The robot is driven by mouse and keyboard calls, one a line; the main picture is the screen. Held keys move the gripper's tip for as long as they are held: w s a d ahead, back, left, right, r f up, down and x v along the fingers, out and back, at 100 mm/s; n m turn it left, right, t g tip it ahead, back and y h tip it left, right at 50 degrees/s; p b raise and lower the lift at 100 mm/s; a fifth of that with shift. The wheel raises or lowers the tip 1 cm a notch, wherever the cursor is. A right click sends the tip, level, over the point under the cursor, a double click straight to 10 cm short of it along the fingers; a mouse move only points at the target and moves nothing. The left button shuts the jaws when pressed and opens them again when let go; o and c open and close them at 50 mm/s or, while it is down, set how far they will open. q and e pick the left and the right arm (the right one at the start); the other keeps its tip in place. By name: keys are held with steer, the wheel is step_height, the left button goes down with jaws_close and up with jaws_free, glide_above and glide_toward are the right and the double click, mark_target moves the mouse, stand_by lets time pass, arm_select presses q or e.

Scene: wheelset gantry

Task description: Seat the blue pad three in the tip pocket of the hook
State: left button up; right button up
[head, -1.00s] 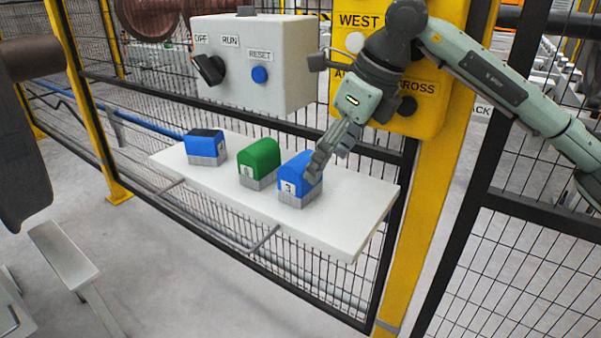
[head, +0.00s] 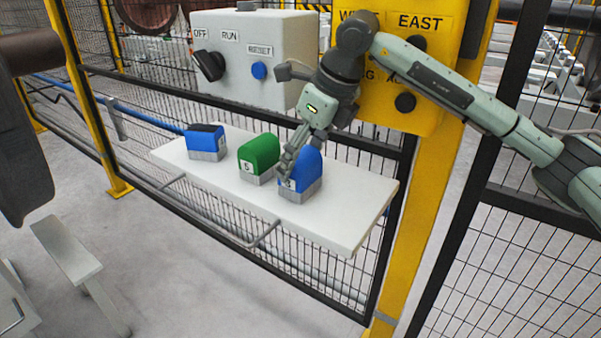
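The blue pad three (head: 309,178) stands on a white shelf (head: 345,222), right of a green pad. It has a grey base and a white number label on its front, now partly covered by my finger. My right gripper (head: 289,167) reaches down from the upper right, its fingers over the pad's front left side. The far side of the fingers is hidden, so I cannot tell whether they touch the pad or how wide they stand. My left gripper is not in view. I cannot make out the hook or its tip pocket.
The green pad (head: 258,157) is close to the left of my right fingers. Another blue pad (head: 206,142) stands further left. A white control box (head: 240,85) and a yellow sign panel (head: 385,105) are behind my arm. The shelf's right end is clear.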

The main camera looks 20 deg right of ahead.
steer(key=c, duration=1)
steer(key=shift+o, duration=0.2)
steer(key=shift+r, duration=0.1)
